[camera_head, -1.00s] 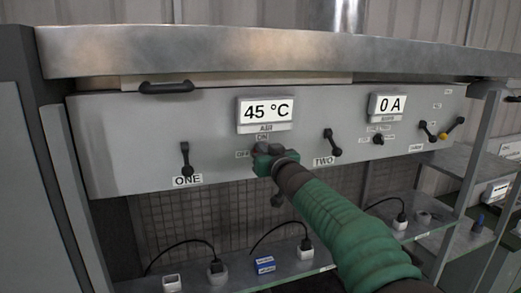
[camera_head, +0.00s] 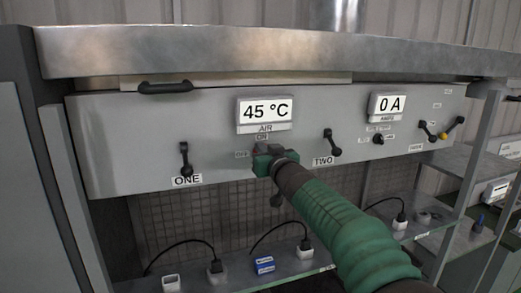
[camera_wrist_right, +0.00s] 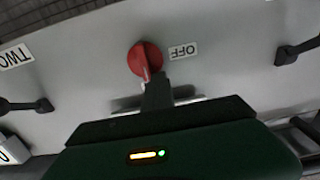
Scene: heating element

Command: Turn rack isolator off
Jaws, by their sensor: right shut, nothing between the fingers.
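A red round knob (camera_wrist_right: 145,58) with a pale pointer mark is on the grey panel in the right wrist view. Its mark points down in that picture, toward the gripper. An upside-down OFF label (camera_wrist_right: 184,51) is at its right. My right gripper (camera_wrist_right: 158,92) is shut, its fingertips at the lower edge of the knob in that view; I cannot tell whether they touch. In the head view the right gripper (camera_head: 263,160) is in front of the panel below the 45 °C display (camera_head: 265,110) and hides the knob. My left gripper is not in view.
The panel (camera_head: 120,130) also carries black levers by the labels ONE (camera_head: 184,158) and TWO (camera_head: 332,142), a 0 A display (camera_head: 388,106) and small switches at the right. A metal top (camera_head: 250,52) overhangs it. A shelf (camera_head: 335,257) with plugs runs below.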

